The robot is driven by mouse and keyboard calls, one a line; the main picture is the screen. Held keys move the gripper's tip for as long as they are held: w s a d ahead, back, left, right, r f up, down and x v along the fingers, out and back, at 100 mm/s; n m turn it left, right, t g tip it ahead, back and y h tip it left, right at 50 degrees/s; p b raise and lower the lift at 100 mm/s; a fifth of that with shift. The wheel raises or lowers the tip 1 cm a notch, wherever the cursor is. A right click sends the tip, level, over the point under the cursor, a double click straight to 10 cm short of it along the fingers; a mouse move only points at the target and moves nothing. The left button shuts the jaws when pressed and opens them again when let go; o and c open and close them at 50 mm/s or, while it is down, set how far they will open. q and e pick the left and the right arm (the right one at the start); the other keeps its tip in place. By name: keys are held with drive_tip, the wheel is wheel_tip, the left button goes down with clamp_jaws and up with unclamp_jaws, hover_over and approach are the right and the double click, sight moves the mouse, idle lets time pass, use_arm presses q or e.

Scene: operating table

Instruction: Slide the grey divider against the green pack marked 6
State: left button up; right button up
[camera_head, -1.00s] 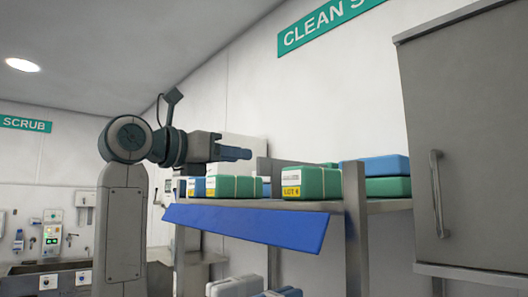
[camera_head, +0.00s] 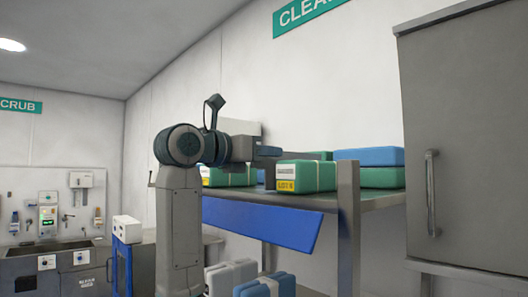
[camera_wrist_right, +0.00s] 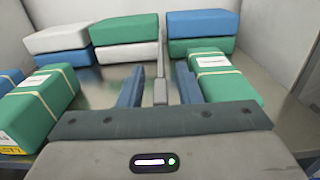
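The grey divider (camera_wrist_right: 160,86) stands upright on the shelf in the right wrist view, between the two blue fingers of my right gripper (camera_wrist_right: 160,88). The fingers are apart, with a gap on each side of the divider. A strapped green pack (camera_wrist_right: 227,82) lies right of the gripper, apart from the divider. In the head view this green pack (camera_head: 318,176) has a yellow label that seems to read LOT 6, though the print is small. My right gripper (camera_head: 268,151) there is just left of that pack, its fingers partly hidden. My left gripper is not in view.
Another strapped green pack (camera_wrist_right: 42,105) lies left of the gripper. Stacked blue, green and white packs (camera_wrist_right: 203,25) line the shelf's back. The metal shelf (camera_head: 385,198) has a blue front panel (camera_head: 262,226) and an upright post (camera_head: 347,230). Bare shelf lies either side of the divider.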

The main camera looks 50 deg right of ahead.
clamp_jaws()
drive_tip(key=shift+s+f, duration=0.1)
drive_tip(key=shift+s, duration=0.15)
drive_tip(key=s+b, duration=0.2)
drive_tip(key=s, duration=0.1)
drive_tip(key=shift+s+a+b, duration=0.15)
drive_tip(key=shift+a+b, duration=0.05)
drive_tip(key=shift+b, duration=0.1)
drive_tip(key=shift+s, duration=0.4)
drive_tip(key=shift+w, duration=0.1)
drive_tip(key=shift+o, duration=0.6)
unclamp_jaws()
